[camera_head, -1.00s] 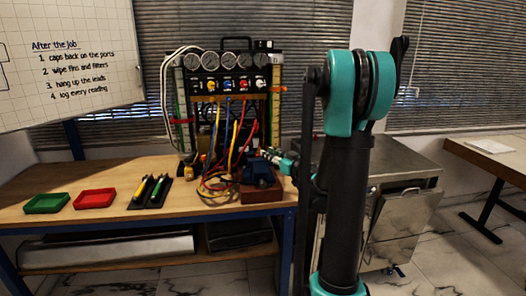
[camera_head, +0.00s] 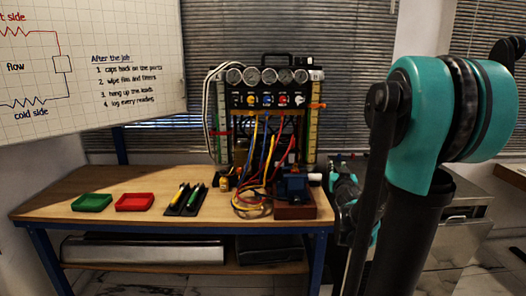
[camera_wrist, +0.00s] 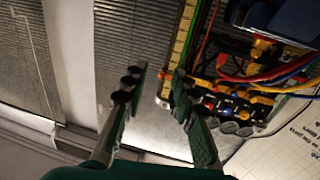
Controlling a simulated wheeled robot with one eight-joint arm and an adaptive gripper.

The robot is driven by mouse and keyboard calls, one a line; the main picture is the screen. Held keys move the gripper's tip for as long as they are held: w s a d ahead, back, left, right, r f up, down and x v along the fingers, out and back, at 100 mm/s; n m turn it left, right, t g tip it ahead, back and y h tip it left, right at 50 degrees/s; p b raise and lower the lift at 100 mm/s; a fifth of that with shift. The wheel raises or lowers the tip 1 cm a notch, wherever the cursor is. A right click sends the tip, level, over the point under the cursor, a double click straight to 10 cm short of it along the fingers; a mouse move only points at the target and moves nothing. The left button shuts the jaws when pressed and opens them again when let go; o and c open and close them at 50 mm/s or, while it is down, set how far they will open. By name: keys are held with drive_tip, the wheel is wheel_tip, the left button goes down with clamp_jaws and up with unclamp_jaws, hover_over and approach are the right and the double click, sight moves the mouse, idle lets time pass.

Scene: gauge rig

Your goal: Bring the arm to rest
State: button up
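My arm (camera_head: 425,130), teal and black, stands large at the right of the head view. A teal and dark part of it (camera_head: 345,195) shows lower, just right of the bench. I cannot make out my fingers there. In the wrist view my gripper (camera_wrist: 158,78) is open, with a clear gap and nothing between its two fingers. In the head view the gauge rig (camera_head: 267,100) stands upright at the back of the bench, left of my arm.
The wooden bench (camera_head: 85,215) holds a green tray (camera_head: 92,203), a red tray (camera_head: 134,203), a black holder with pens (camera_head: 185,200) and a blue vise (camera_head: 293,187). A whiteboard (camera_head: 90,60) hangs at the left. A metal cabinet (camera_head: 460,235) stands behind my arm.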

drive_tip(key=s+f+m+g, duration=0.1)
drive_tip(key=s+f+g, duration=0.7)
drive_tip(key=s+f, duration=0.6)
drive_tip(key=s+a+f+n+g+y, duration=0.1)
drive_tip(key=s+a+f+g, duration=0.1)
drive_tip(key=s+a+f, duration=0.2)
drive_tip(key=s+a+f+n+g+y, duration=0.2)
drive_tip(key=s+a+f, duration=0.3)
drive_tip(key=s, duration=0.5)
drive_tip(key=shift+s+a+g, duration=0.2)
drive_tip(key=shift+a+g, duration=0.15)
drive_tip(key=shift+g, duration=0.45)
